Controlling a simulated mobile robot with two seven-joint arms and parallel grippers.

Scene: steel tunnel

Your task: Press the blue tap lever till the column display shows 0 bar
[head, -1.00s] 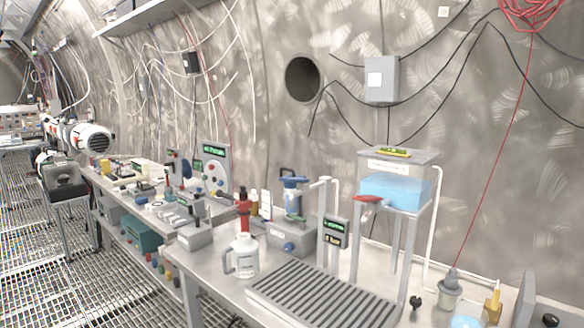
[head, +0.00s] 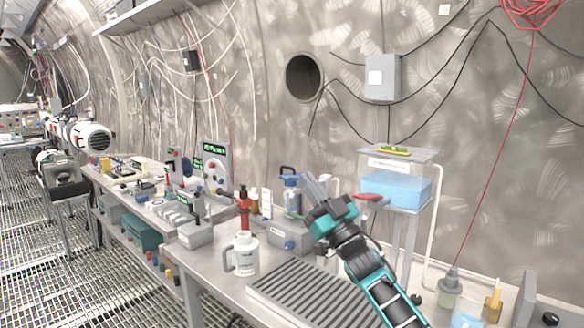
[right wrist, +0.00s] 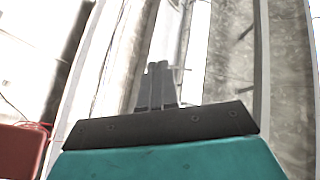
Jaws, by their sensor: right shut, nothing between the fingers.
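The blue tap lever (head: 291,181) shows on top of a blue-and-clear upright fitting, just left of my right gripper. My right gripper (head: 316,184) is raised in front of the column, its fingers shut and empty, pointing up and to the left. Its fingertips appear a little right of the lever; I cannot tell the gap in depth. In the right wrist view the fingers (right wrist: 160,72) lie together with nothing between them. The column display is hidden behind my right gripper and wrist, so its reading cannot be seen. My left gripper is not in view.
A red lever (head: 374,197) sticks out beside the blue water tank (head: 395,188), close right of my gripper. A white jug (head: 244,254) stands left of the slatted drain tray (head: 290,292). A grey box (head: 288,236) stands below the blue lever.

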